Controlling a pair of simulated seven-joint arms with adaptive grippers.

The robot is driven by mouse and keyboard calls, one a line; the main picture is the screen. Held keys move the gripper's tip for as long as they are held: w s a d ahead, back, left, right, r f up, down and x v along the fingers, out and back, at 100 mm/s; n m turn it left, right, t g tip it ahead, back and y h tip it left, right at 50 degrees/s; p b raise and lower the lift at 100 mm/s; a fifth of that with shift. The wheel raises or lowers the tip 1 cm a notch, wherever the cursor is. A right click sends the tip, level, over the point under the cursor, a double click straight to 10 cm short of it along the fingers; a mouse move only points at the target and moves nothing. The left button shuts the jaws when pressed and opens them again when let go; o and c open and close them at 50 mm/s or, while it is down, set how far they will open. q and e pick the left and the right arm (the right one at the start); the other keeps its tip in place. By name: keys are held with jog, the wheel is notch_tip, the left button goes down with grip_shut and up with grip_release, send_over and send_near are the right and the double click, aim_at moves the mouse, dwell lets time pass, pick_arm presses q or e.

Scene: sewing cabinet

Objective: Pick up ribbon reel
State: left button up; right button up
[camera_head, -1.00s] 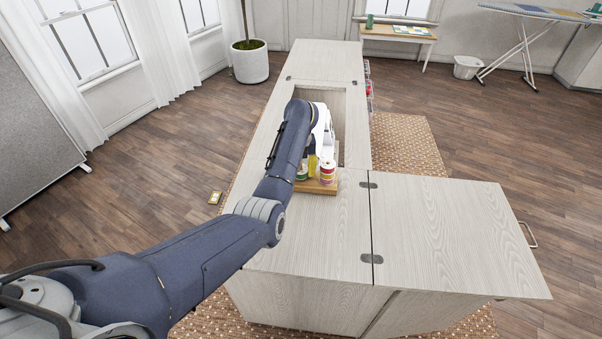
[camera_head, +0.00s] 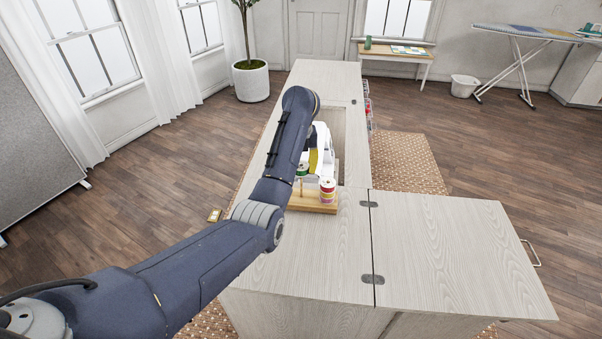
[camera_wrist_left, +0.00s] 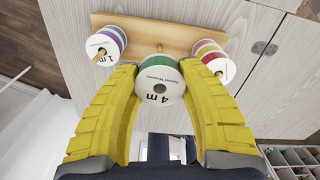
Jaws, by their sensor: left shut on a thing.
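My left gripper (camera_wrist_left: 159,70) has yellow fingers closed on both sides of a green ribbon reel (camera_wrist_left: 163,82) with a white face marked "4 m". In the head view the green reel (camera_head: 302,169) appears raised above a wooden stand (camera_head: 316,206), with a thin peg showing below it. The gripper (camera_head: 315,160) is partly hidden by my arm there. A purple-edged reel (camera_wrist_left: 106,45) marked "1 m" and a reel with red, yellow and purple bands (camera_wrist_left: 213,61) sit at the stand's two ends. My right gripper is not in view.
A white sewing machine (camera_head: 322,140) stands just behind the stand, in the cabinet's opening. The pale wood cabinet top (camera_head: 340,250) is clear in front, and its side leaf (camera_head: 450,250) is bare.

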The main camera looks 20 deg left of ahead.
pick_arm(q)
jog(key=shift+s+d+r, duration=0.1)
jog(key=shift+d+r, duration=0.1)
jog(key=shift+r, duration=0.75)
jog(key=shift+a+r, duration=0.15)
jog(key=shift+r, duration=2.4)
